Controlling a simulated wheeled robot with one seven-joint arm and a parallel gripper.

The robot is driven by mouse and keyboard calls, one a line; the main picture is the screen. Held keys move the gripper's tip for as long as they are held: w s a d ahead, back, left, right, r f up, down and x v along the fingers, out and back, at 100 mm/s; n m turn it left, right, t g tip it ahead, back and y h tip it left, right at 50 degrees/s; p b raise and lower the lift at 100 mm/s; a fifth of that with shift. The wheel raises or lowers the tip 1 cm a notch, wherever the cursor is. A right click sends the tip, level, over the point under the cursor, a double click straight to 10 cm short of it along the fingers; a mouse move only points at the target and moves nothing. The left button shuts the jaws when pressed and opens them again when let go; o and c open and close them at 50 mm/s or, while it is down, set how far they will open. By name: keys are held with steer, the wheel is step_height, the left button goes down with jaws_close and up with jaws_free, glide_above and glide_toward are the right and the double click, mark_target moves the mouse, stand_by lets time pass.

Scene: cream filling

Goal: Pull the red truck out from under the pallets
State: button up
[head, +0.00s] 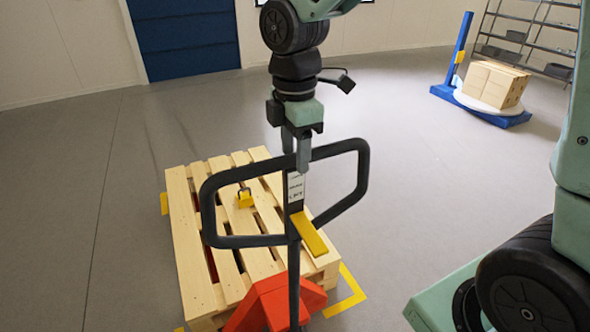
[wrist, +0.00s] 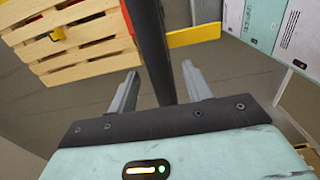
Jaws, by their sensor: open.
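The red truck (head: 278,304) is a pallet jack at the front end of the stacked wooden pallets (head: 186,235). Red also shows through the slat gaps. Its black loop handle (head: 362,172) stands up above the pallets, with a white label and a yellow lever (head: 312,238) in the middle. My gripper (head: 296,158) points down at the top middle of the loop. In the wrist view my gripper (wrist: 160,87) is open, with a black handle bar (wrist: 152,45) showing between its two fingers. I cannot tell whether either finger touches it.
A small yellow object (head: 245,198) lies on the pallets. Yellow floor marks (head: 346,296) surround the stack. A blue machine (head: 512,119) with boxes (head: 492,86) and a rack (head: 530,38) stand at the back right. The floor left of the pallets is clear.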

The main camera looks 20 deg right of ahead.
mark_target(295, 176)
steer(key=shift+f+p, duration=0.35)
steer(key=shift+f, duration=2.65)
jaws_close()
stand_by(0.5)
steer(key=shift+s, duration=0.1)
